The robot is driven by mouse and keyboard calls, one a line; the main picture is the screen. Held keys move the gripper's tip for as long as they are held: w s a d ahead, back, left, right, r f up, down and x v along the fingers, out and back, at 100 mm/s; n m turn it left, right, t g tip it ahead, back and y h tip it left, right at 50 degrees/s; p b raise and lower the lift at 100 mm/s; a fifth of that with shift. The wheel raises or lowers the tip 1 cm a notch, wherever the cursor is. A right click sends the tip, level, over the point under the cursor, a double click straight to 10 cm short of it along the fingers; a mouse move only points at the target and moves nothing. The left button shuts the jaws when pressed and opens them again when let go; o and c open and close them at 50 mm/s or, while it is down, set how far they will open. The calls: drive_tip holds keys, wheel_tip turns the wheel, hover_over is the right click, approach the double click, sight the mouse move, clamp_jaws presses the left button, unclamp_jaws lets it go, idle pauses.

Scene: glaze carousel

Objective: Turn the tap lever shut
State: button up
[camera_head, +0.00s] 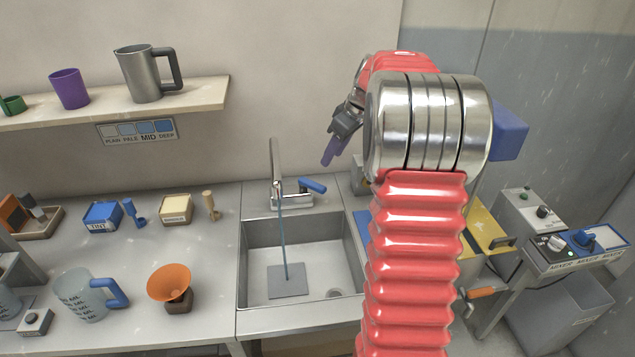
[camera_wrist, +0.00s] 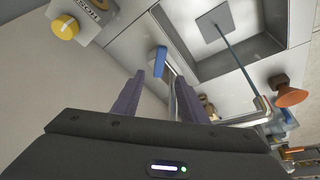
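The metal tap (camera_head: 277,170) stands at the back edge of the sink, with a thin blue stream of water (camera_head: 282,240) running from it into the basin. Its blue lever (camera_head: 313,185) points out to the right of the tap's base. My gripper (camera_head: 328,160) is above and a little right of the lever, its purple fingers pointing down. In the wrist view my gripper (camera_wrist: 160,76) is open and empty. The lever (camera_wrist: 160,60) shows just beyond the fingertips, between them and apart from both as far as I can tell. My arm hides the counter right of the sink.
The sink (camera_head: 350,235) is set in the counter. Left of it stand an orange funnel (camera_head: 168,282), a measuring jug (camera_head: 82,295), a TINT box (camera_head: 102,217) and a cream box (camera_head: 176,209). A shelf (camera_head: 150,103) holds mugs. A mixer panel (camera_head: 570,248) is at right.

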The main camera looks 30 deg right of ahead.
sight(316, 185)
drive_tip(key=x, duration=1.3)
drive_tip(key=shift+w+f, duration=0.15)
drive_tip(key=shift+f, duration=0.2)
clamp_jaws()
drive_tip(key=shift+a, duration=0.1)
